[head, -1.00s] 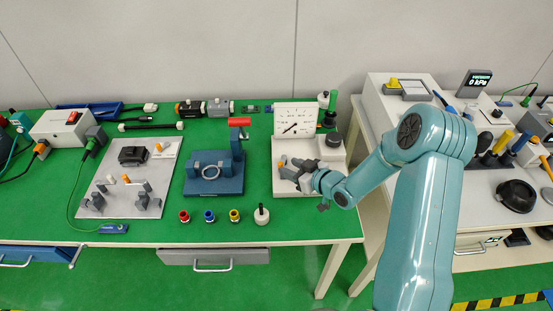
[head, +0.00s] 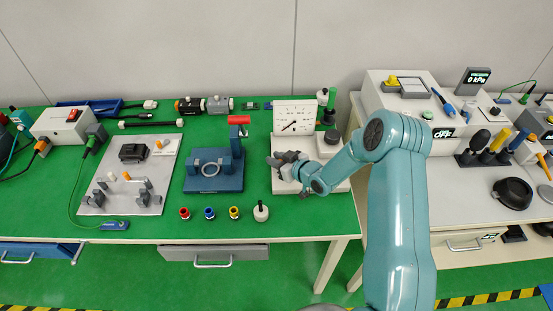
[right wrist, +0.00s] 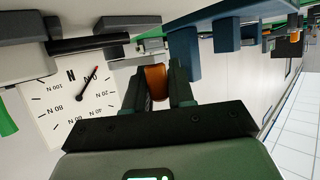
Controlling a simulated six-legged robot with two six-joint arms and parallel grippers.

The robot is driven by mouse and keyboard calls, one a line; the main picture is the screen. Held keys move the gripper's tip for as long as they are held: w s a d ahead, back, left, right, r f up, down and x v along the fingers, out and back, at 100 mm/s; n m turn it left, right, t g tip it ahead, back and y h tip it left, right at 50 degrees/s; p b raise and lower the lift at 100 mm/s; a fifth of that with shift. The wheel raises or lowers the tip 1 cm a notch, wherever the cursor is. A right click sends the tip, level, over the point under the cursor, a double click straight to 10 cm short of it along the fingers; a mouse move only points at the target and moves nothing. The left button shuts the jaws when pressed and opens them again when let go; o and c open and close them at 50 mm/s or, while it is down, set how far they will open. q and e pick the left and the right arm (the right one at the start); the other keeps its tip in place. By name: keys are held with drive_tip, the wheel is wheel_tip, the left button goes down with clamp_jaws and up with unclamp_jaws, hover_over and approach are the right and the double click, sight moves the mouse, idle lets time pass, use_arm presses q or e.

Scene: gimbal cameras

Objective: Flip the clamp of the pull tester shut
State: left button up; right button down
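The pull tester stands at the right end of the green bench, with a white base (head: 318,186) and a white dial (head: 295,117). Its dial (right wrist: 75,92) also shows in the right wrist view, red needle near 0. My right gripper (head: 274,162) is low over the left part of the base and hides the clamp there. In the right wrist view, an orange handle (right wrist: 156,82) fills the gap between the dark fingers of this gripper (right wrist: 158,88); they appear shut on it. The clamp's grey parts are hard to make out. My left gripper is out of view.
A blue fixture (head: 214,182) with a ring and red handle stands left of the tester. A grey plate (head: 112,204) lies farther left. A second table holds a vacuum unit (head: 400,112).

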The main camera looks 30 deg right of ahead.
drive_tip(key=shift+n+y+b, duration=0.3)
drive_tip(key=shift+b, duration=0.05)
drive_tip(key=shift+s+d+n+y, duration=0.1)
drive_tip(key=shift+d+n+y, duration=0.05)
drive_tip(key=shift+n+y, duration=0.2)
drive_tip(key=shift+s+d+r+n+g+y, duration=0.2)
drive_tip(key=shift+n+g+y, duration=0.1)
drive_tip(key=shift+n+y, duration=0.25)
drive_tip(key=shift+s+f+n+y, duration=0.15)
drive_tip(key=shift+n+y, duration=0.25)
drive_tip(key=shift+y, duration=0.2)
drive_tip(key=c, duration=1.1)
unclamp_jaws()
drive_tip(key=shift+o, duration=0.2)
drive_tip(key=shift+s, duration=0.1)
